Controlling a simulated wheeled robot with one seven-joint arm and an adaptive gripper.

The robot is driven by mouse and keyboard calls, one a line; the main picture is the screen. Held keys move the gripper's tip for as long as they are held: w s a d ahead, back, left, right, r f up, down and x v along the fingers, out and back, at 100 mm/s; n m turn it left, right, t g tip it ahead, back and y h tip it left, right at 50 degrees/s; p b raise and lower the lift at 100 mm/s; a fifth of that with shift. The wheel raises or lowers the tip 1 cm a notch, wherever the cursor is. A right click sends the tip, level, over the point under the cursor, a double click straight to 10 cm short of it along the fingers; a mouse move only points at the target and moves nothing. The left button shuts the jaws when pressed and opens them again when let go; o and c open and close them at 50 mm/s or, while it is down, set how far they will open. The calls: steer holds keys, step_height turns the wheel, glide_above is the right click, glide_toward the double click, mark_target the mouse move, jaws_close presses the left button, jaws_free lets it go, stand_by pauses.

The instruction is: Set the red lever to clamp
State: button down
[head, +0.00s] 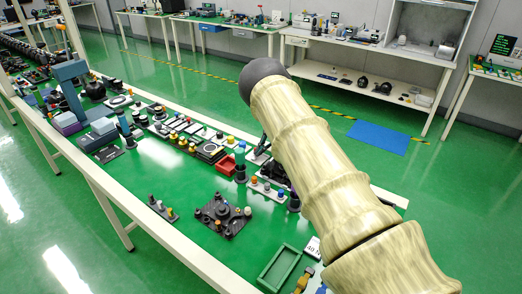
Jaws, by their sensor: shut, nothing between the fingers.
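I cannot make out a red lever or a clamp marking in the head view. A small red open box (226,164) lies on the green bench top (178,205), left of my arm, but I see no lever on it. My pale, banded arm (318,165) crosses the right half of the view, with a dark rounded joint at its upper end. My gripper cannot be made out. My arm hides part of the bench and whatever lies behind it.
A dark plate with knobs (223,214), a green tray (280,268) and a blue-grey column device (70,92) are on the bench. Many small devices crowd its far side. A blue mat (378,137) lies on the floor. Bare bench shows at the front left.

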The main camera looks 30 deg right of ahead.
steer(key=s+d, duration=0.3)
steer(key=shift+s+r+p, duration=0.15)
steer(key=shift+r+p, duration=0.05)
steer(key=shift+p, duration=0.1)
steer(key=b+v, duration=0.2)
steer(key=v, duration=0.7)
steer(key=shift+r, duration=0.2)
steer(key=shift+a, duration=0.1)
